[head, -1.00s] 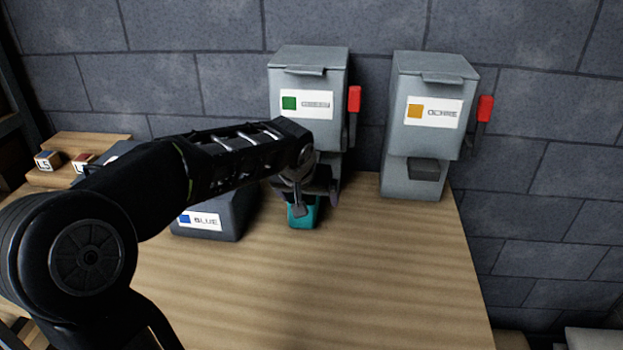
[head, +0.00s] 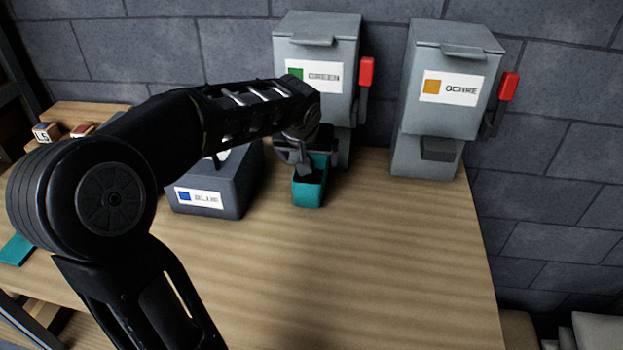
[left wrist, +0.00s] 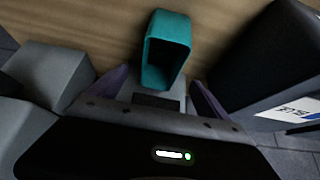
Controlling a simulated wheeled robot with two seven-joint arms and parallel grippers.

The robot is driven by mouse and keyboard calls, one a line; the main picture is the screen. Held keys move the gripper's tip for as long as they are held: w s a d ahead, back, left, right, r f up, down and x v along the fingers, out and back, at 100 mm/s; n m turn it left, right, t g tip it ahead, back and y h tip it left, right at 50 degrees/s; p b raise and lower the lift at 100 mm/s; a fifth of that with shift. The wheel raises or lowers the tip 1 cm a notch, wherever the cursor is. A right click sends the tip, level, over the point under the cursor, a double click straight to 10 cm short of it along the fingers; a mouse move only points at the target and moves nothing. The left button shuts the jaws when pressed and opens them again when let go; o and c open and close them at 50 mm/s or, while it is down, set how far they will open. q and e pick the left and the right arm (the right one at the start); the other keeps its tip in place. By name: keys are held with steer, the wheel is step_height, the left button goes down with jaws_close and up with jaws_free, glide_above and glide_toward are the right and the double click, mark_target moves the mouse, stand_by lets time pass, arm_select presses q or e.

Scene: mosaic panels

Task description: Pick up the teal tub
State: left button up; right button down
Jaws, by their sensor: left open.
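The teal tub (head: 308,194) is an open-topped box standing upright on the wooden table, in front of the green-labelled dispenser. My left gripper (head: 303,163) is at the tub's back end and hides part of it. In the left wrist view the tub (left wrist: 178,62) shows its dark hollow inside. There the two purplish fingers of my left gripper (left wrist: 160,93) are spread apart, one to each side of the tub's near end. They look empty, and I see no clear contact with the tub. My right gripper is not in view.
The green-labelled dispenser (head: 317,50) stands close behind the tub, and an ochre-labelled one (head: 447,90) stands to the right. A dark blue-labelled bin (head: 222,185) is close on the left. The table (head: 360,260) is clear in front. A teal piece (head: 17,250) lies at far left.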

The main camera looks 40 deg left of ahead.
arm_select(q)
steer(key=shift+p+x, duration=0.65)
steer(key=shift+x, duration=2)
jaws_close()
